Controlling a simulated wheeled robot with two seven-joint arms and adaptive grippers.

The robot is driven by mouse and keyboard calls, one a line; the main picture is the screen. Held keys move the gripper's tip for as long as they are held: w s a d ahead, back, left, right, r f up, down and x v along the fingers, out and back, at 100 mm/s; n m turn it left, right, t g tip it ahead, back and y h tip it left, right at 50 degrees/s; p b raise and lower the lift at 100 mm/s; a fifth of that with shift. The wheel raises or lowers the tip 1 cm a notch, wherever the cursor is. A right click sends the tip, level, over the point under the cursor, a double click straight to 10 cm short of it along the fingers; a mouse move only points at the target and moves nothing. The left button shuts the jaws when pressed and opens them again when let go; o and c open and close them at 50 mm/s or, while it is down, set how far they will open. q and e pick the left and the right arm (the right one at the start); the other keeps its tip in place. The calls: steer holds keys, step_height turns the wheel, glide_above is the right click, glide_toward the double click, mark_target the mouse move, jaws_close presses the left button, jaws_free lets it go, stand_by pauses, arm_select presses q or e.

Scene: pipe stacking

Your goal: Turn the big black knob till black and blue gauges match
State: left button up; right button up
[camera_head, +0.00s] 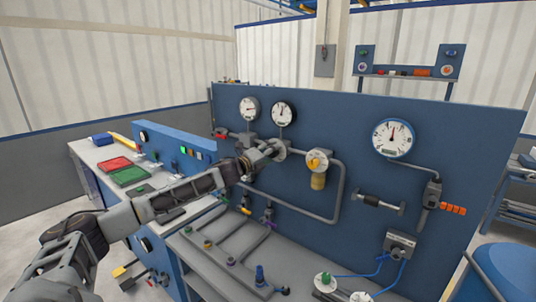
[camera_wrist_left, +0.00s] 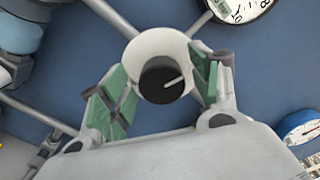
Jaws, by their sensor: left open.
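The big black knob (camera_wrist_left: 167,80) sits inside a pale round collar in the left wrist view, its white line pointing right and slightly up. My left gripper (camera_wrist_left: 158,92) is open, with its green-padded fingers on either side of the knob; I cannot tell whether they touch it. In the head view my left gripper (camera_head: 268,151) covers the knob at the panel. Above it is a black-rimmed gauge (camera_head: 283,112), partly seen in the wrist view (camera_wrist_left: 240,6). The larger blue-rimmed gauge (camera_head: 393,138) is to the right, its needle near upright; it also shows in the wrist view (camera_wrist_left: 302,126). My right gripper is out of view.
Another dark-rimmed gauge (camera_head: 249,108) is at left. A yellow valve (camera_head: 317,161) and grey pipe (camera_head: 339,190) stand out from the blue panel (camera_head: 300,185) right of my gripper. Below, a bench (camera_head: 215,262) carries several small fittings. Red (camera_head: 114,165) and green (camera_head: 130,176) trays lie at left.

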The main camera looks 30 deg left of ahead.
arm_select(q)
steer(key=shift+s, duration=0.15)
steer(key=s, duration=0.5)
steer(key=shift+a+f, duration=0.1)
steer(key=shift+a, duration=0.15)
stand_by(0.8)
steer(key=shift+s+a, duration=0.15)
steer(key=shift+s, duration=0.3)
steer(key=shift+s, duration=0.65)
stand_by(0.7)
